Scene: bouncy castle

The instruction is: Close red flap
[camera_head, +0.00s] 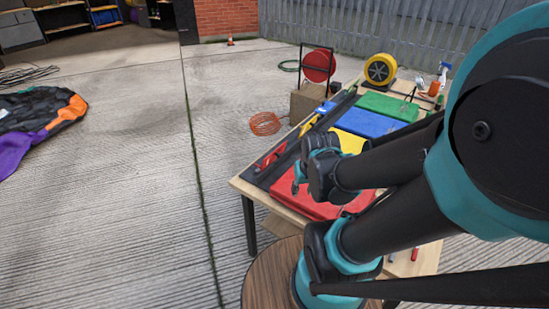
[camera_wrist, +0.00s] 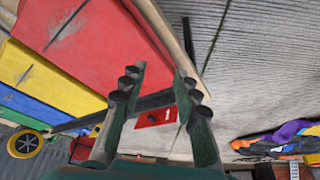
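The red flap (camera_head: 310,204) is a flat red panel at the near end of the wooden table in the head view. It also fills the upper left of the wrist view (camera_wrist: 95,35). I cannot tell whether it lies fully flat or is slightly raised. My gripper (camera_head: 299,187) is above the flap's left part in the head view, and my arm hides the flap's right part. In the wrist view my gripper (camera_wrist: 162,84) has its two fingers well apart with nothing held between them.
Yellow (camera_head: 352,143), blue (camera_head: 368,123) and green (camera_head: 389,106) panels continue along the table (camera_head: 243,184). A dark rail (camera_head: 290,157) with a red item (camera_head: 272,157) runs along its left edge. A yellow reel (camera_head: 381,69) stands behind.

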